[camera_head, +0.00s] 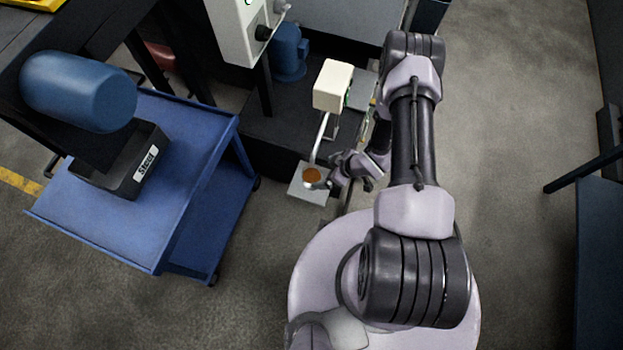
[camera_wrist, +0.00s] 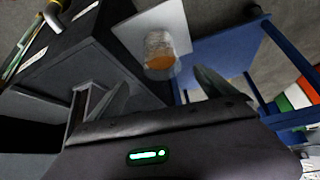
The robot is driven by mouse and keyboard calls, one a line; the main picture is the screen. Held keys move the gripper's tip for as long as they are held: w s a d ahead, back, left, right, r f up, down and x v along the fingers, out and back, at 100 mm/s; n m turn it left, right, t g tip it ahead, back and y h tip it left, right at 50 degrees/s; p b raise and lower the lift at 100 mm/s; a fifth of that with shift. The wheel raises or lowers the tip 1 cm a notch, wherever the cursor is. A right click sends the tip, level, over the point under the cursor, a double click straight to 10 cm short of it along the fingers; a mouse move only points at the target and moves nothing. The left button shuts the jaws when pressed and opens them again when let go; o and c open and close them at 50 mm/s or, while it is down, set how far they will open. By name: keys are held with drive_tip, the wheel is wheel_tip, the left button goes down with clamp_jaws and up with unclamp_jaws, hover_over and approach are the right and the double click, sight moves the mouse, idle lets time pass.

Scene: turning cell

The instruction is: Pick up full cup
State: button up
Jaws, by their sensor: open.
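The cup (camera_head: 312,175) stands on a small light plate (camera_head: 298,194) and shows orange-brown contents at its top. In the wrist view the cup (camera_wrist: 159,46) has pale, see-through sides and stands on the white plate (camera_wrist: 130,36). My gripper (camera_head: 325,184) is close to the cup's right side in the head view. In the wrist view its two fingers (camera_wrist: 160,90) are spread apart and empty, with the cup ahead of the gap between them. I cannot tell whether a finger touches the cup.
A cream box (camera_head: 333,86) with a thin white tube stands just behind the cup. A blue cart (camera_head: 95,226) at left carries a black bin (camera_head: 118,183) labelled Steel. A dark machine base (camera_head: 265,130) lies behind. Open floor (camera_head: 520,110) is at right.

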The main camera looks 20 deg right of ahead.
drive_tip(key=b, duration=0.2)
approach(312, 176)
wheel_tip(312, 176, up, 2)
drive_tip(key=a, duration=0.2)
drive_tip(key=b+x, duration=0.2)
drive_tip(key=x, duration=0.1)
drive_tip(key=s+b+x, duration=0.1)
drive_tip(key=x, duration=0.1)
drive_tip(key=shift+w+a+f, duration=0.15)
drive_tip(key=shift+a+f, duration=0.1)
drive_tip(key=shift+a, duration=0.05)
drive_tip(key=shift+w, duration=0.15)
drive_tip(key=shift+r, duration=0.15)
drive_tip(key=shift+c, duration=0.8)
drive_tip(key=c, duration=1.3)
